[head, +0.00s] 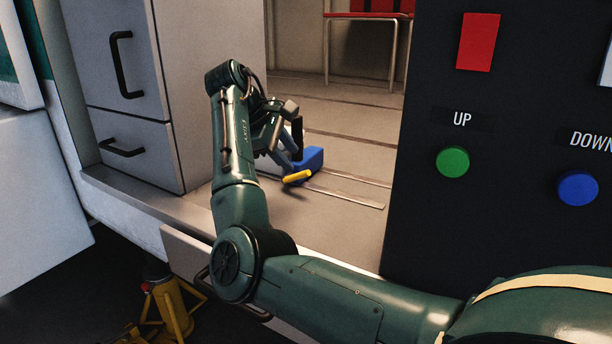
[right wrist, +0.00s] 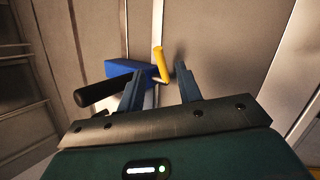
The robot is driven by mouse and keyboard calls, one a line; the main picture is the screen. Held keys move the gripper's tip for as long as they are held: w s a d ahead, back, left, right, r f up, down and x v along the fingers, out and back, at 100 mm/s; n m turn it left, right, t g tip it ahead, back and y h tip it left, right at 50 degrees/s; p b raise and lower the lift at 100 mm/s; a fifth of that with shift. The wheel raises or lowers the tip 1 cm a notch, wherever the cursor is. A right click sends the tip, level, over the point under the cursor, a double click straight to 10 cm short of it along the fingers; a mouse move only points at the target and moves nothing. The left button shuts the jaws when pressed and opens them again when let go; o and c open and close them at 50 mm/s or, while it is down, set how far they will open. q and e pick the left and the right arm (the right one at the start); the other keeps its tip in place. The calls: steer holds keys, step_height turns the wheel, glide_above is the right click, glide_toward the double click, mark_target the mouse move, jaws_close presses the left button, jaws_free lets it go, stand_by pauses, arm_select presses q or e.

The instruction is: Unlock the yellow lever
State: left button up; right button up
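The yellow lever (head: 297,177) sticks out at the near side of a blue block (head: 313,158) on the hangar floor. In the right wrist view the yellow lever (right wrist: 160,64) stands just past the gap between my fingertips, and the blue block (right wrist: 118,68) is partly behind the left finger. My right gripper (head: 285,160) is close above the lever. In the wrist view my right gripper (right wrist: 160,78) is open, with nothing between its fingers. Whether a finger touches the lever I cannot tell. My left gripper is not in view.
A black rod-shaped handle (right wrist: 97,95) is beside the left finger. A grey cabinet (head: 125,80) stands left of my arm. A dark panel (head: 510,230) with a green button (head: 452,162) and a blue button (head: 578,188) stands at right. A red seat (head: 368,15) is behind.

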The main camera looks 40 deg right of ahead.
mark_target(303, 172)
steer(key=x, duration=0.8)
steer(key=shift+d, duration=0.1)
jaws_close()
stand_by(0.4)
